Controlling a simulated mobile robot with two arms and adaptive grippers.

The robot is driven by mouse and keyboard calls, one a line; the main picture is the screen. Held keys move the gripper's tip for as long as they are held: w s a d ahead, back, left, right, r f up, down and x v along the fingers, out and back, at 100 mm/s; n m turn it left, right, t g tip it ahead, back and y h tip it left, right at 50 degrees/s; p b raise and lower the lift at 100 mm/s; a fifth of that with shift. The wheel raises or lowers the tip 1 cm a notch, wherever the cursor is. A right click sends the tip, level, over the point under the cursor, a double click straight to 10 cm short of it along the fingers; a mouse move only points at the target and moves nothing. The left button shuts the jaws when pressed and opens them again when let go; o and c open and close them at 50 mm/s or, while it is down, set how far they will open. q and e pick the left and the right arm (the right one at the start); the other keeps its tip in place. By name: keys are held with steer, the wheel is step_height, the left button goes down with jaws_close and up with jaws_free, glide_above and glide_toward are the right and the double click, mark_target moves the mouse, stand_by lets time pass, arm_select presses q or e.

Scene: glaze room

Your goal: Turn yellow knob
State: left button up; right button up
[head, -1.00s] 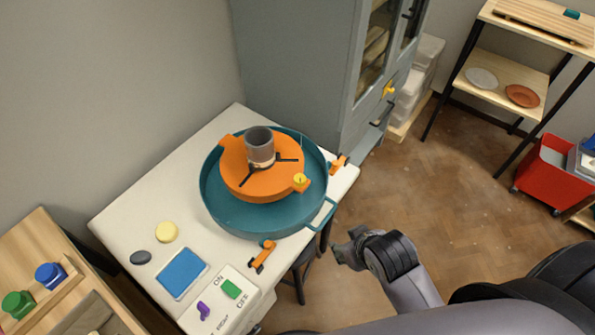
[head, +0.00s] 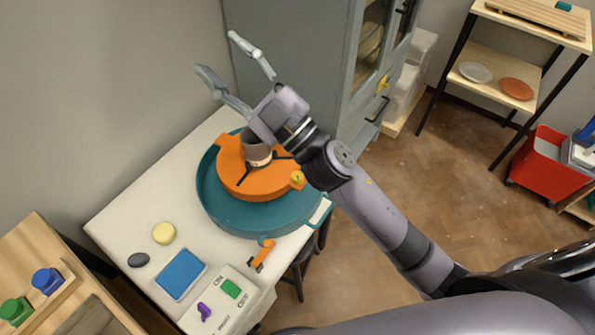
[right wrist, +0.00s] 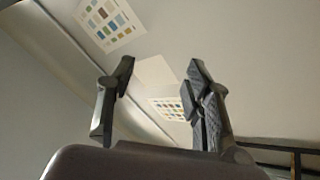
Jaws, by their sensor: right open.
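A small yellow knob (head: 297,177) sits on the edge of the orange wheel head (head: 245,186), inside the teal splash pan (head: 212,207). A yellow handle-like piece (head: 382,82) is also on the front of the grey cabinet. My right gripper (head: 216,53) is open and empty, reaching up past the wheel near the wall. Its forearm passes above the wheel's right side, close to the yellow knob in the picture. In the right wrist view my open fingers (right wrist: 160,66) face the wall, with no knob between them. My left gripper is out of view.
A grey pot (head: 257,152) stands on the wheel, partly hidden by my right arm. The grey cabinet (head: 285,50) stands close behind. Open floor (head: 430,180) lies right.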

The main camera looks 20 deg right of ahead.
steer(key=s+a+r+n+g+y, duration=0.1)
steer(key=s+a+n+g+y, duration=0.3)
steer(key=a+n+g+y, duration=0.45)
steer(key=s+a+f+n+g+h, duration=0.35)
steer(key=f+n+g+h, duration=0.2)
steer(key=n+g, duration=0.5)
steer(key=m+h, duration=0.2)
steer(key=h, duration=1.6)
glide_above(298, 176)
step_height(298, 176, down, 19)
step_height(298, 176, down, 11)
steer(key=shift+f+p, duration=0.1)
steer(key=shift+p, duration=0.55)
